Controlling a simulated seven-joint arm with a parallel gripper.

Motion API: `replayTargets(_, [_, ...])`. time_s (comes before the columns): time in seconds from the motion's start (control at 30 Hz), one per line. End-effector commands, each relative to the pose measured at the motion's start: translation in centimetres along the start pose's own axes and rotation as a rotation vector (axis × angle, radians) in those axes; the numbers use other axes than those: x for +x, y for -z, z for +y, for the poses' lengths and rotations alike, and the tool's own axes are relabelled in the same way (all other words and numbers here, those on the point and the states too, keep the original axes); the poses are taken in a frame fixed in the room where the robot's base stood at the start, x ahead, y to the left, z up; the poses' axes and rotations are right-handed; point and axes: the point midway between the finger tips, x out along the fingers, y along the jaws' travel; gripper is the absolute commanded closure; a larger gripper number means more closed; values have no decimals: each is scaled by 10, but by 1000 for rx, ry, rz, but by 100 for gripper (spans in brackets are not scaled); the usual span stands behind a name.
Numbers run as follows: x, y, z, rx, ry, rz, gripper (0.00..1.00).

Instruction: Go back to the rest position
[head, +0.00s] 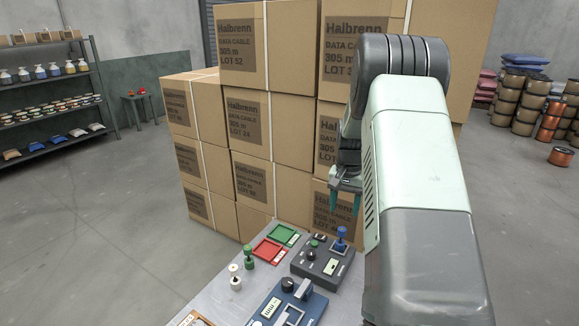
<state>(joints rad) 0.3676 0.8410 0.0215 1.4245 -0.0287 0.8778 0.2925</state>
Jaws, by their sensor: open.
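My gripper (344,198) hangs above the back right of the grey table (227,284), in front of the stacked boxes. Its teal fingertips point down and are apart, with nothing seen between them. The upper part of the gripper is partly hidden behind my own arm. Below it stands a dark grey device (322,266) with a blue-topped plunger (341,238). The gripper is above the plunger and apart from it in the picture.
A red tray (268,251) and a green tray (284,235) lie on the table. White and green stamp-like pieces stand left of a blue device (287,308). Tall cardboard boxes (249,133) rise close behind the table. Spools (508,95) stand far right, shelves (48,104) far left.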

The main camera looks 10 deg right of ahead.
Motion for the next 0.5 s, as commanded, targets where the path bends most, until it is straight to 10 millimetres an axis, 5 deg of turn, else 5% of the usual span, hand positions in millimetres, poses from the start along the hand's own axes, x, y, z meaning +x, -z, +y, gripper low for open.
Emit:
replayTargets(0.13, [-20, -6, -6, -21, 4, 18, 44])
replayTargets(0.27, [-72, -30, -19, -81, 14, 62, 44])
replayTargets(0.5, [-180, -114, -35, -236, 40, 168, 44])
